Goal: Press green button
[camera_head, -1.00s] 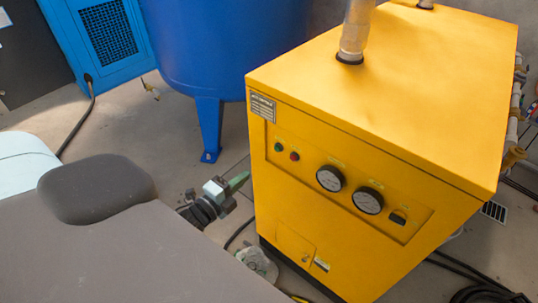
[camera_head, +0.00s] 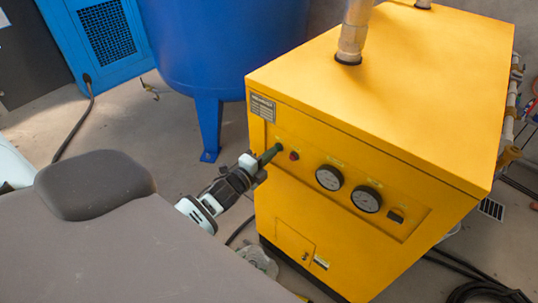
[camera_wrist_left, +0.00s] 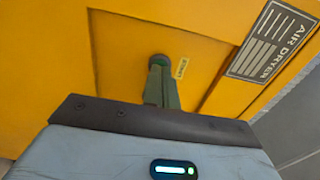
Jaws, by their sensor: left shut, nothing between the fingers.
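The yellow air dryer (camera_head: 400,85) stands at the right in the head view, with its control panel facing me. The green button (camera_wrist_left: 160,60) shows in the left wrist view as a dark round rim with some green, just beyond my fingertips. My left gripper (camera_head: 275,150) is shut and empty, its green fingers pointing at that button and mostly covering it in the head view. In the left wrist view the shut fingers (camera_wrist_left: 158,72) overlap the button's lower edge; I cannot tell whether they touch it. My right gripper is not in view.
A red button (camera_head: 294,155) sits just right of the fingers, then two round gauges (camera_head: 329,177) and a black switch (camera_head: 396,215). A nameplate (camera_head: 262,107) is above. A blue tank (camera_head: 225,50) stands behind at the left. Hoses lie on the floor.

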